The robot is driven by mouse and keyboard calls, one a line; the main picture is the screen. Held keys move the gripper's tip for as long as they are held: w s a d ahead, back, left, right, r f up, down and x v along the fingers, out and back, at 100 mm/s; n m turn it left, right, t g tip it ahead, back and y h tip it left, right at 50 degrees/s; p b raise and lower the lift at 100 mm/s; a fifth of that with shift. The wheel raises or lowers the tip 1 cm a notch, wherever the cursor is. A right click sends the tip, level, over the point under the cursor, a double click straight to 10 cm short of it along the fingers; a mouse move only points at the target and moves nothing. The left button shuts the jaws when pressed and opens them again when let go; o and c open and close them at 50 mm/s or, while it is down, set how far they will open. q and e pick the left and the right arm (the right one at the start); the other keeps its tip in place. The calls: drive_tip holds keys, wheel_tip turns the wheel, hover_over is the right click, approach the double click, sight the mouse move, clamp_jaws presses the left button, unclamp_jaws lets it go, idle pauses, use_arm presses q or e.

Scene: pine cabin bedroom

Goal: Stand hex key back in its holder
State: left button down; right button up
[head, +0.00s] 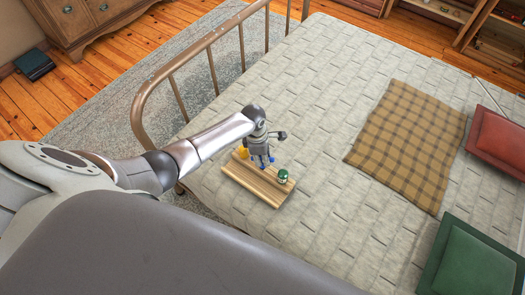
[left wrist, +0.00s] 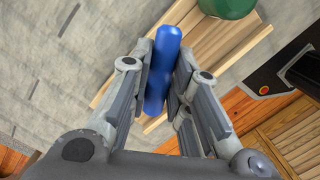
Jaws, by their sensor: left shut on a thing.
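My left gripper (head: 262,160) is shut on a blue rounded handle, which I take to be the hex key (left wrist: 162,72). In the left wrist view the handle lies between both fingers. Its thin metal part cannot be made out. The wooden holder (head: 249,183) lies on the bed under and beside the gripper, and its slatted top shows in the left wrist view (left wrist: 213,50). From these views I cannot tell whether the key touches the holder or is above it. My right gripper is not in view.
A green piece (head: 283,176) stands at the holder's right end and a yellow one (head: 243,153) near its far left. The bed (head: 310,90) is clear around the holder. A metal bed rail (head: 209,66) stands beyond my arm. A plaid cloth (head: 408,140) lies to the right.

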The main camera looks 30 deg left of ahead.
use_arm(q)
drive_tip(key=shift+f, duration=0.35)
drive_tip(key=c, duration=1.3)
unclamp_jaws()
drive_tip(key=r, duration=0.4)
drive_tip(key=a+r, duration=0.1)
drive_tip(key=r, duration=0.7)
drive_tip(key=shift+s+a, duration=0.15)
drive_tip(key=shift+s, duration=0.1)
